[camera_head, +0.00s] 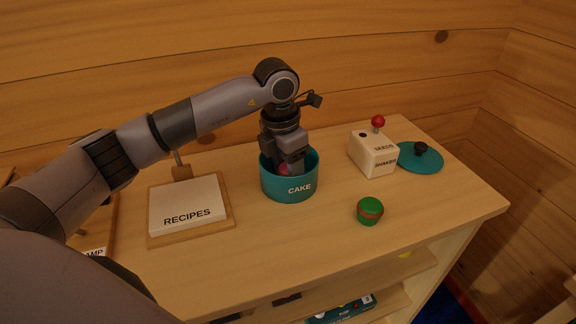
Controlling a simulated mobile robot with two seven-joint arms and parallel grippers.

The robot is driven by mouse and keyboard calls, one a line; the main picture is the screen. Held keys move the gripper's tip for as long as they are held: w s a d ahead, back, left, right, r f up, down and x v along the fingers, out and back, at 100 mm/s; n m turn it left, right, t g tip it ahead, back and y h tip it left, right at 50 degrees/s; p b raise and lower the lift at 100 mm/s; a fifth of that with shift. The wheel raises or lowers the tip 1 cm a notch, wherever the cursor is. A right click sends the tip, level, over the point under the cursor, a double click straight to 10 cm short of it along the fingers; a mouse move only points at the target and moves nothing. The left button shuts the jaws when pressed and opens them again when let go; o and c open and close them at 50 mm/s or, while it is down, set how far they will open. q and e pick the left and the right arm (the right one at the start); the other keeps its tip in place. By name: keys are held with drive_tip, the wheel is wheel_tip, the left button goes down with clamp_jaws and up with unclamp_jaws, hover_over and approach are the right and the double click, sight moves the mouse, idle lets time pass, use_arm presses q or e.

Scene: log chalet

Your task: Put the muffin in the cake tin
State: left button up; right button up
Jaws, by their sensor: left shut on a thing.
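The cake tin (270,188) is a round teal tin lettered CAKE, standing open on the wooden counter. My left gripper (289,165) points down into it, its fingers inside the rim. It is shut on a small reddish-pink thing, which I take to be the muffin (285,169). Only a little of that thing shows between the fingers and the tin's front wall. I cannot tell whether it touches the tin's floor. My right gripper is not in view.
A small green round thing with a brown band (369,211) stands near the front edge. A RECIPES block (187,205) lies left of the tin.

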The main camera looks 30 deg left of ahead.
sight(282, 170)
use_arm(q)
drive_tip(key=shift+f, duration=0.15)
drive_tip(key=o, duration=0.8)
drive_tip(key=shift+c, duration=0.2)
wheel_tip(282, 170, up, 12)
drive_tip(key=s, duration=0.1)
drive_tip(key=shift+s+a, duration=0.15)
drive_tip(key=shift+a, duration=0.2)
